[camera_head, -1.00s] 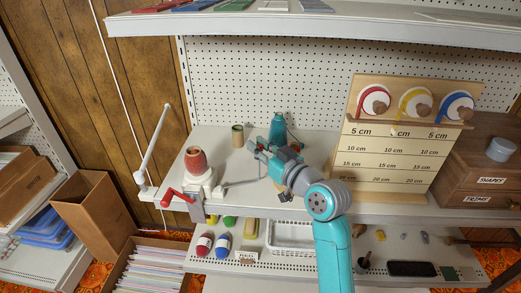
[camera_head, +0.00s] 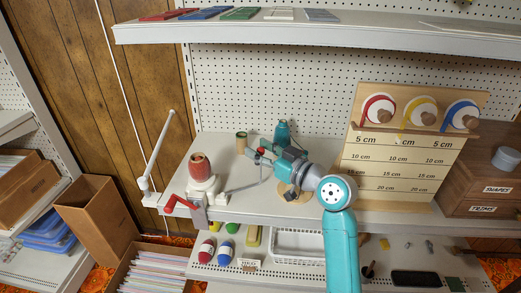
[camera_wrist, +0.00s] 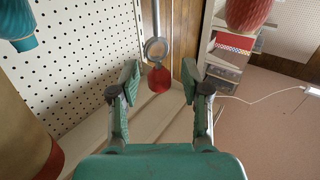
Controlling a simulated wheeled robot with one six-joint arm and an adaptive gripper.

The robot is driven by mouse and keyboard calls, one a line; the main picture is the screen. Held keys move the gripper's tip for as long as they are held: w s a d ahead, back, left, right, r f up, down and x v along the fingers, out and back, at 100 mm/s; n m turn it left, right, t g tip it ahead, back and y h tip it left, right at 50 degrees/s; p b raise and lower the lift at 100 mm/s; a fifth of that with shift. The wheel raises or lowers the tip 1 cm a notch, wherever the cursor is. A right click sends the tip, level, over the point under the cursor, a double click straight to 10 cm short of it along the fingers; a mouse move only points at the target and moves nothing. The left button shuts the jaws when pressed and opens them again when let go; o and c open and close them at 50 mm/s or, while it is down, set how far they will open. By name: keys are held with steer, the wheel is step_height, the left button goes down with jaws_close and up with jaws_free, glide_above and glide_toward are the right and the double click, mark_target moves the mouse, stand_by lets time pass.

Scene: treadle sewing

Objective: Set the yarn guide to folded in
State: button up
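The yarn winder (camera_head: 202,184) stands on the shelf's left part, with a red yarn cone (camera_head: 200,166) on its white base and a red crank (camera_head: 180,204). A thin grey guide arm (camera_head: 243,187) reaches out from the base to the right, toward my gripper (camera_head: 256,154). In the wrist view a grey rod with a ring (camera_wrist: 156,48) comes down from the top. A red tip (camera_wrist: 159,79) shows below the ring, between the spread fingers of my gripper (camera_wrist: 160,80). The fingers are open, with a gap on both sides of the tip. I cannot tell how near it is in depth.
A teal bottle (camera_head: 283,134) and an olive cylinder (camera_head: 241,142) stand behind my gripper. A ribbon rack (camera_head: 400,174) stands to the right. A white jointed rod (camera_head: 159,149) rises at the shelf's left edge. The shelf behind the winder is mostly free.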

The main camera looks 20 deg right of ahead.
steer(key=v, duration=1.2)
steer(key=shift+a, duration=0.15)
steer(key=c, duration=0.5)
steer(key=a+f+h, duration=0.1)
steer(key=a, duration=0.1)
steer(key=w+a+f+m+h, duration=0.1)
steer(key=w+a+f+g+h, duration=0.1)
steer(key=a, duration=0.1)
steer(key=shift+a+f+m, duration=0.2)
steer(key=shift+a+m, duration=0.1)
steer(key=shift+m, duration=0.1)
jaws_close()
steer(key=s+a+r+m+t+h, duration=0.1)
steer(key=s+a+r+m+h, duration=0.6)
steer(key=h, duration=0.5)
steer(key=w+d+f, duration=0.1)
steer(key=w+d, duration=0.2)
steer(key=w, duration=0.3)
steer(key=w+d+f+m, duration=0.1)
steer(key=w+d+f, duration=0.1)
steer(key=w, duration=0.4)
steer(key=shift+d+f, duration=0.25)
steer(key=shift+d, duration=0.15)
